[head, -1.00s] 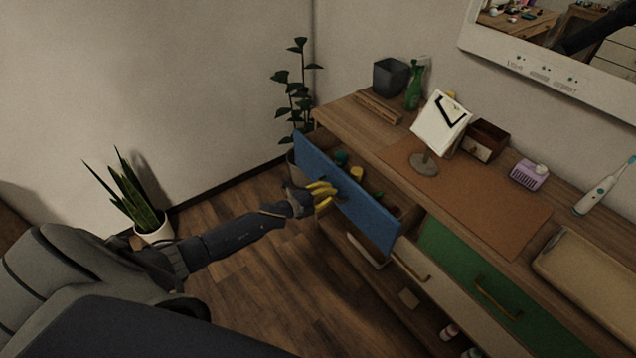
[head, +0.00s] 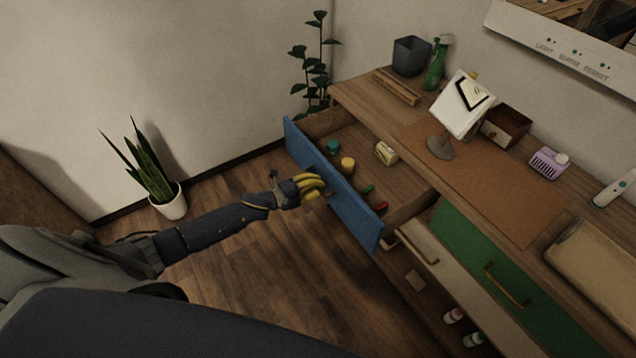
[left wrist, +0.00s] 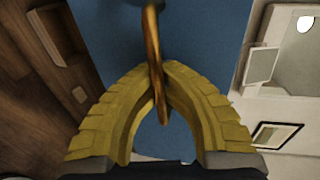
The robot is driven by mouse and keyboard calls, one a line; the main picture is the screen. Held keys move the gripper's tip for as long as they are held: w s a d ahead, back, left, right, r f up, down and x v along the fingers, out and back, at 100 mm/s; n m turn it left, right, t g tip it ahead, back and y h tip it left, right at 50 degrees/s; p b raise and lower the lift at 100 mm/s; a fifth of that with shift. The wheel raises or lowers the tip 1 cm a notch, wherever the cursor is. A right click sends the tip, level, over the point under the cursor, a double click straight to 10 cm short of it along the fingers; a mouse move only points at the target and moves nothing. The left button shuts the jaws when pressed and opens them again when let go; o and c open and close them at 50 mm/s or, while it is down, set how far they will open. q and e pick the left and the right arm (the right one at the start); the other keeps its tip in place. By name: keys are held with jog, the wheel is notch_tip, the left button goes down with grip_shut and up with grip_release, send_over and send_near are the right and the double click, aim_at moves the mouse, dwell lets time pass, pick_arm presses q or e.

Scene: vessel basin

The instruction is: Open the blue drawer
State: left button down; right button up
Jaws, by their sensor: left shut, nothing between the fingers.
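The blue drawer (head: 352,208) stands well out from the wooden dresser in the head view, with its inside showing. Its front also fills the middle of the left wrist view (left wrist: 205,45). My left gripper (head: 320,184), with yellow fingers, is at the outer side of the drawer front, by its handle. In the left wrist view the finger tips (left wrist: 165,68) come together at the brown handle (left wrist: 154,45), whose bar runs across the gap between the curved fingers. The fingers are shut and grip nothing. My right gripper is not in view.
Inside the drawer are a teal jar (head: 333,147), a yellow jar (head: 347,165), a cream item (head: 386,153) and red and green items. A green drawer (head: 470,250) is to the right. Floor (head: 260,270) before the dresser is clear; a potted plant (head: 170,205) stands left.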

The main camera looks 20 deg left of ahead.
pick_arm(q)
jog(key=shift+r, duration=0.15)
jog(key=c, duration=1.5)
grip_release()
jog(key=v, duration=1.2)
